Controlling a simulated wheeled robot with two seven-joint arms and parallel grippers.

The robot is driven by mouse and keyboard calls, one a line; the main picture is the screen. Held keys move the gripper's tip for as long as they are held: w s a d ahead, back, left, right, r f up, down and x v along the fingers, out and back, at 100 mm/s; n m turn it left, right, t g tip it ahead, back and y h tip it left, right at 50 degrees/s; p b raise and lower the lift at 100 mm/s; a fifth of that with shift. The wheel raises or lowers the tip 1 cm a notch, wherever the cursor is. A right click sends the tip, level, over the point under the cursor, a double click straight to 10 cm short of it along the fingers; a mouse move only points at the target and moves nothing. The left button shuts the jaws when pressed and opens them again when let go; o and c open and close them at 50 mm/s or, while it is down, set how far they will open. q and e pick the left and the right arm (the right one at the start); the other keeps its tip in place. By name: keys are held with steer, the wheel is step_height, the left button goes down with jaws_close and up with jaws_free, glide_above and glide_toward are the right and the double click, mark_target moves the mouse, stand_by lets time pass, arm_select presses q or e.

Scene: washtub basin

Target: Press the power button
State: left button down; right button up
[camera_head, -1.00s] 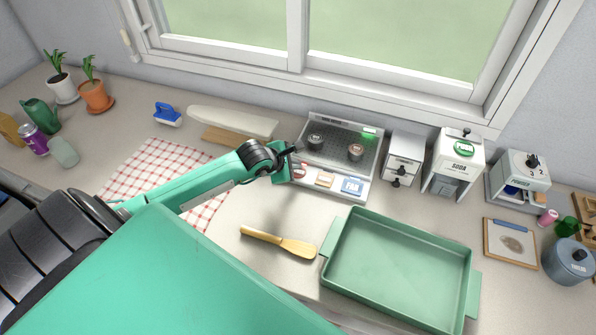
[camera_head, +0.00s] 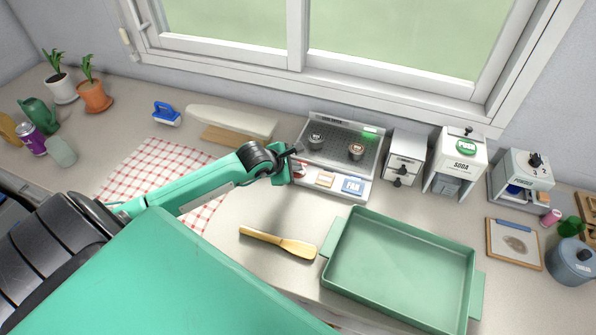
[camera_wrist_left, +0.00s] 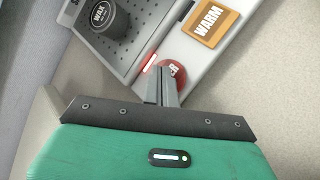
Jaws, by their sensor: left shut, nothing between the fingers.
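The round red button (camera_head: 300,169) is at the left end of that strip, partly hidden by my left gripper (camera_head: 292,166). In the left wrist view the shut fingers (camera_wrist_left: 161,75) overlap the red button (camera_wrist_left: 176,73), covering part of its lettering. I cannot tell whether they touch it. A red lit strip (camera_wrist_left: 150,65) shows beside it. My right gripper is not in view.
An orange WARM button (camera_head: 325,180) and a blue FAN button (camera_head: 353,186) sit right of the red one. A green tray (camera_head: 333,262) and a wooden spatula (camera_head: 280,243) lie in front. A soda dispenser (camera_head: 457,172) stands right.

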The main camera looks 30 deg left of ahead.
mark_target(295, 173)
arm_select(q)
steer(key=shift+f, duration=0.1)
stand_by(0.3)
steer(key=shift+r, duration=0.65)
steer(key=shift+r+p, duration=0.35)
steer(key=shift+r, duration=0.2)
step_height(295, 173, up, 5)
steer(key=shift+f+p, duration=0.1)
steer(key=shift+p, duration=1)
